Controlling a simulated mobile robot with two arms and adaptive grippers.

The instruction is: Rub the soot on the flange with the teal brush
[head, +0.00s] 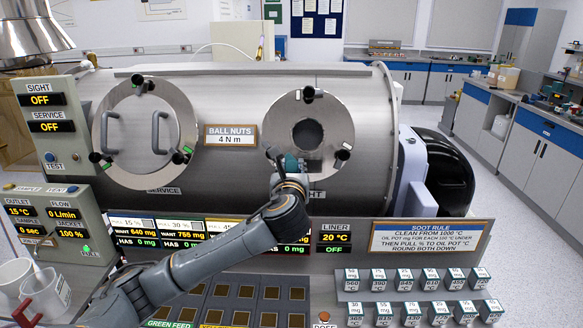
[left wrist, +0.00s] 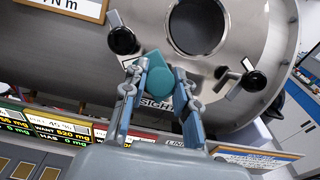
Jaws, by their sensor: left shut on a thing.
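The flange (head: 336,122) is a round steel plate with a dark central hole, on the right of the steel chamber front. It also shows in the left wrist view (left wrist: 150,22). My left gripper (head: 280,168) is at the flange's lower left, below the hole. It is shut on the teal brush (left wrist: 160,82), whose teal part sticks out between the fingertips (left wrist: 154,92) toward the flange. In the head view only a bit of the brush (head: 291,162) shows. I cannot tell whether it touches the flange. I cannot make out soot clearly. My right gripper is out of view.
Black knobs stand out around the flange, one at the top (head: 308,93), one at the lower right (head: 341,156). A closed round door (head: 150,165) with handles is to the left. A console with displays and labelled small boxes (head: 410,285) lies below.

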